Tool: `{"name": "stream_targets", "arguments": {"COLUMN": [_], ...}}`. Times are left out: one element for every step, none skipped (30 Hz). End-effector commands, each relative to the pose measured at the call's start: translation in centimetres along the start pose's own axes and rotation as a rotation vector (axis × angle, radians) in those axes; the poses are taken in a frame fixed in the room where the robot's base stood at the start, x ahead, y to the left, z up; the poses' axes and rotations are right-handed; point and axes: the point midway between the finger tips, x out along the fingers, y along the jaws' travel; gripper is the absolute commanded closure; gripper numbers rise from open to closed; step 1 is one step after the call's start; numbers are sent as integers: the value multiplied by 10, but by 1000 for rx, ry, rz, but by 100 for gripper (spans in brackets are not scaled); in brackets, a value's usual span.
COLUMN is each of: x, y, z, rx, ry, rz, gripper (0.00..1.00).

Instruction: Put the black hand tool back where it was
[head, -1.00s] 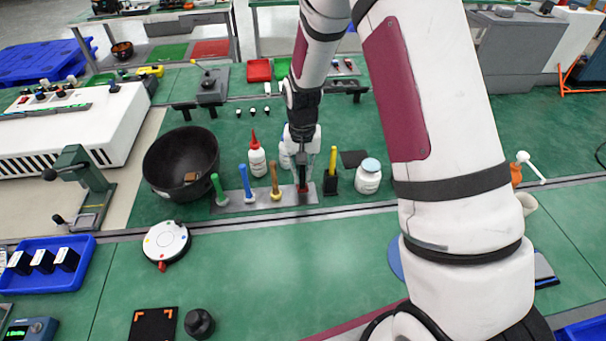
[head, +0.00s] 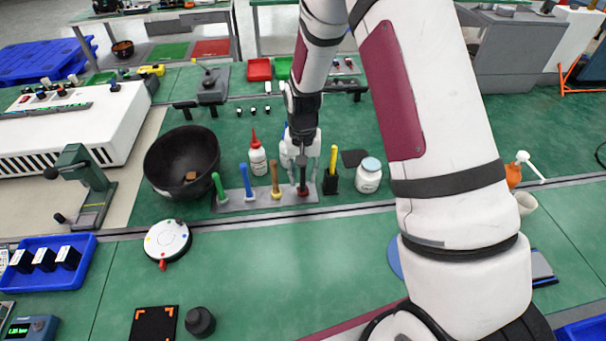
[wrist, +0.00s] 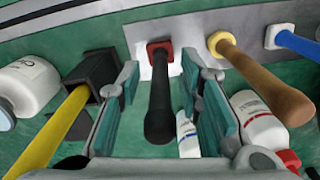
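The black hand tool (head: 303,176) stands upright at the right end of a grey rack strip (head: 234,205), with a red collar at its base. In the wrist view the black tool (wrist: 160,98) sits between the fingers, its red collar against the pale strip. My gripper (head: 304,172) is around its handle from above. In the wrist view my gripper (wrist: 166,105) is open, with a visible gap between the tool and each finger pad. The seating under the collar is hidden.
Green (head: 218,188), blue (head: 245,181) and tan (head: 275,180) handled tools stand left on the strip. A yellow tool in a black holder (head: 331,184) is close on the right. A red-capped bottle (head: 257,158), white jar (head: 368,175) and black bowl (head: 165,160) stand nearby.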

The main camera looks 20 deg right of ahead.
Motion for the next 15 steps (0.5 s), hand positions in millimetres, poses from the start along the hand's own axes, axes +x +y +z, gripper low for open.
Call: {"name": "stream_targets", "arguments": {"x": [-6, -10, -17, -22, -29, -37, -44, -50, -59, -64, -71, -78, -84, -89, -95], "y": [0, 0, -1, -1, -1, -1, -1, -1, -1, -1, -1, -1, -1, -1, 0], "z": [-1, -1, -2, -2, -2, -2, -2, -2, -2, -2, -2, -2, -2, -2, -1], "rx": [0, 0, 0, 0, 0, 0, 0, 1, 1, 0, 0, 0, 0, 0, 0], "ry": [4, 4, 5, 6, 6, 6, 6, 6, 6, 6, 6, 6, 5, 5, 4], "rz": [-1, -1, -2, -2, -2, -2, -2, -2, -2, -2, -2, -2, -2, -2, -2], "gripper": [67, 67, 67, 67, 67, 67, 67, 67, 67, 67, 67, 67, 67, 67, 67]}}
